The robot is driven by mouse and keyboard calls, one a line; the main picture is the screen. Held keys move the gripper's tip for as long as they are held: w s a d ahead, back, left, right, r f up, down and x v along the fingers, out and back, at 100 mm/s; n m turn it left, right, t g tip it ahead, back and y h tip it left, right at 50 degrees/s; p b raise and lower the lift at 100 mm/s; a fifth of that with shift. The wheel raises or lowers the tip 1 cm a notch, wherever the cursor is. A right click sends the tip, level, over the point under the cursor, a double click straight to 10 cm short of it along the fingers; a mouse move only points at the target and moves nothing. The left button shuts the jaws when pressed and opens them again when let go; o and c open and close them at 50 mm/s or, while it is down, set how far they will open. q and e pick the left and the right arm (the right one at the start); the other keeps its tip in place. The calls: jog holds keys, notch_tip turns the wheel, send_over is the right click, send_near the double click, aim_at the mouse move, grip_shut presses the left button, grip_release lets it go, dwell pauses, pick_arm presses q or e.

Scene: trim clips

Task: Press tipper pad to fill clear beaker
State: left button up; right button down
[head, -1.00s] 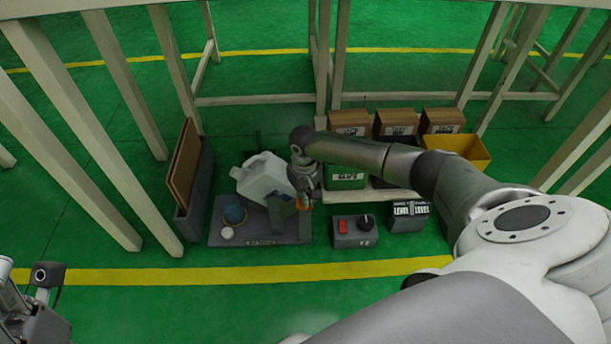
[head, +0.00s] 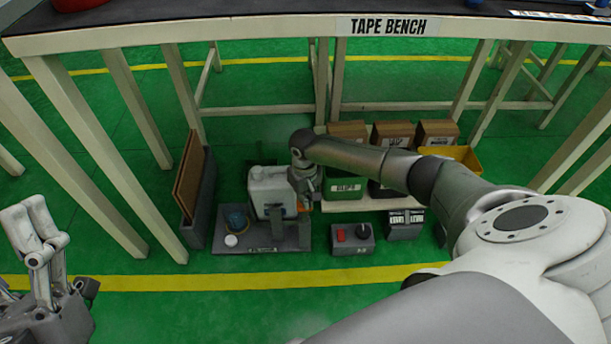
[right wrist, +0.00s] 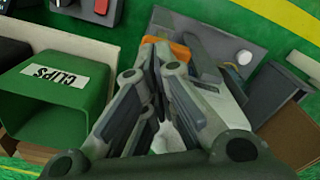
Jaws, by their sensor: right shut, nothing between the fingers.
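A white jug (head: 272,188) stands upright in the grey tipper on a grey base plate (head: 228,247). The blue-looking beaker (head: 236,217) stands left of the jug on the plate; its fill level is too small to tell. The orange tipper pad (right wrist: 181,50) shows just beyond my right fingertips in the right wrist view, partly hidden. My right gripper (head: 304,200) is shut and empty, right of the jug by the pad; it also shows in the right wrist view (right wrist: 156,48). I cannot tell whether it touches the pad. My left gripper (head: 28,207) is at the left edge, away from everything.
A white disc (head: 231,240) lies in front of the beaker. A grey holder with brown boards (head: 189,180) stands left. A red-button box (head: 352,239) and a green clips bin (head: 345,188) are on the right. Bench legs and the tape bench top (head: 230,30) frame the space.

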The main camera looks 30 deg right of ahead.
jog(key=shift+r+p, duration=0.8)
jog(key=shift+p, duration=0.1)
pick_arm(q)
jog(key=w+f+g+y, duration=0.2)
jog(key=w+f+g, duration=0.3)
jog(key=w+f, duration=0.1)
pick_arm(e)
jog(key=shift+r, duration=0.1)
jog(key=shift+r+p, duration=0.65)
jog(key=shift+p, duration=0.2)
jog(key=shift+r+p, duration=0.65)
jog(key=shift+p, duration=0.1)
pick_arm(q)
notch_tip(320, 180, down, 14)
jog(key=a+g+y, duration=0.1)
jog(key=g+y, duration=0.1)
jog(key=g, duration=0.6)
jog(key=shift+s+a+f+g+y, duration=0.25)
jog(key=shift+g+y, duration=0.15)
